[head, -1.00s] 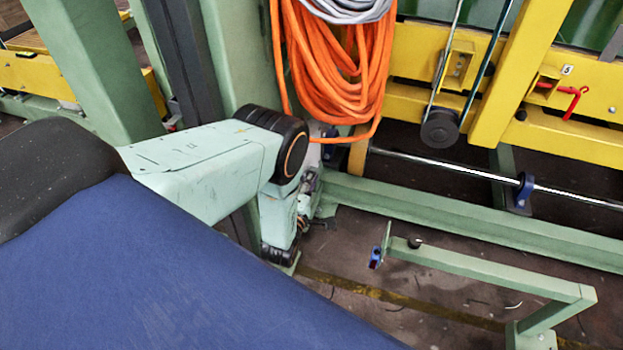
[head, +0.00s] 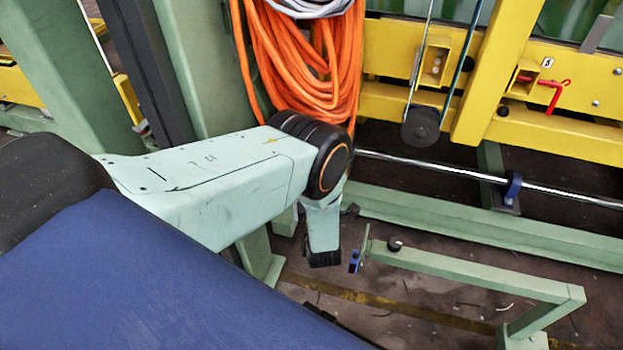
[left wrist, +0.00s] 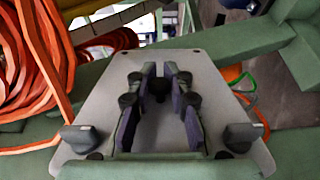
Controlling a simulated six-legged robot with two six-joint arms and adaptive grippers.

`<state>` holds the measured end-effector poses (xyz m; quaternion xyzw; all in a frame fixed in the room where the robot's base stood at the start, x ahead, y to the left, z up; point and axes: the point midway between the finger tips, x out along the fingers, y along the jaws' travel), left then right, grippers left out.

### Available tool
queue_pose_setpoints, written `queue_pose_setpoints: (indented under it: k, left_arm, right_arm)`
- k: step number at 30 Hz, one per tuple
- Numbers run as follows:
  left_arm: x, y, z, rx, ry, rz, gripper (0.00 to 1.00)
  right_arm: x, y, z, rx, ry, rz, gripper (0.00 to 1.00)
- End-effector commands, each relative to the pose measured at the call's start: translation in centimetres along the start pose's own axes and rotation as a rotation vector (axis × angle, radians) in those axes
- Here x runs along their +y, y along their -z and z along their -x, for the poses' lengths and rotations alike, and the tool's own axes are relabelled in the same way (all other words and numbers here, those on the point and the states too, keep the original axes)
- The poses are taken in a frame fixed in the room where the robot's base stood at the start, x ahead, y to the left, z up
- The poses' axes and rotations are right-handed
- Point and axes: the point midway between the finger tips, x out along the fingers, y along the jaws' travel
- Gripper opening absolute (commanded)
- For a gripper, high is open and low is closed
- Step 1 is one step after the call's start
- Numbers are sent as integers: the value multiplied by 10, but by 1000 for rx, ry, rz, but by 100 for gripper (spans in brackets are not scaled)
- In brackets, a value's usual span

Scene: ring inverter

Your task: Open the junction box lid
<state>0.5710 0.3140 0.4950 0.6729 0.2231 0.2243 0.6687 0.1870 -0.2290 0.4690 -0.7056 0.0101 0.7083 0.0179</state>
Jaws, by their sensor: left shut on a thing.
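In the left wrist view a flat grey plate (left wrist: 100,105), which looks like the junction box lid, fills the middle, with small screws at its far corners. A dark knob (left wrist: 159,87) stands on it. My left gripper (left wrist: 158,91) has its dark, purple-padded fingers on both sides of this knob, shut on it. Grey blocks with black knobs (left wrist: 78,138) sit near the plate's two near corners. Whether the plate is raised I cannot tell. In the head view my left arm comes in from the left, but its gripper and the box are not visible. My right gripper is in neither view.
Orange cable coils (head: 300,65) hang on a green post. A yellow frame (head: 590,85) with a pulley (head: 421,127) and a red handle (head: 556,90) stands behind. A steel rod (head: 430,168) runs low, and a green low rail (head: 470,272) stands in front.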

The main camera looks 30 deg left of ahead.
Motion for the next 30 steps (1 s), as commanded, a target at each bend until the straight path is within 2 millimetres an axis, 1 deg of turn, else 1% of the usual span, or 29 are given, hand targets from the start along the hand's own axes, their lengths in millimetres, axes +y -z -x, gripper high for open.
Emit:
queue_pose_setpoints:
  k: [1, 11, 12, 20, 30]
  left_arm:
    - [-4, -4, 4, -9, 10, -4, 0]
    - [-4, -2, 6, -5, 11, -3, 0]
    - [-4, -2, 6, -6, 11, -4, 19]
    - [-2, -1, 4, -1, 8, -2, 41]
    - [1, -2, 3, 1, 5, -1, 41]
  right_arm:
    - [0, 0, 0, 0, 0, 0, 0]
    - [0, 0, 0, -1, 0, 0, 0]
    - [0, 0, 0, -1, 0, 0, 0]
    - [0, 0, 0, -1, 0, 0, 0]
    - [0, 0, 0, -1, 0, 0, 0]
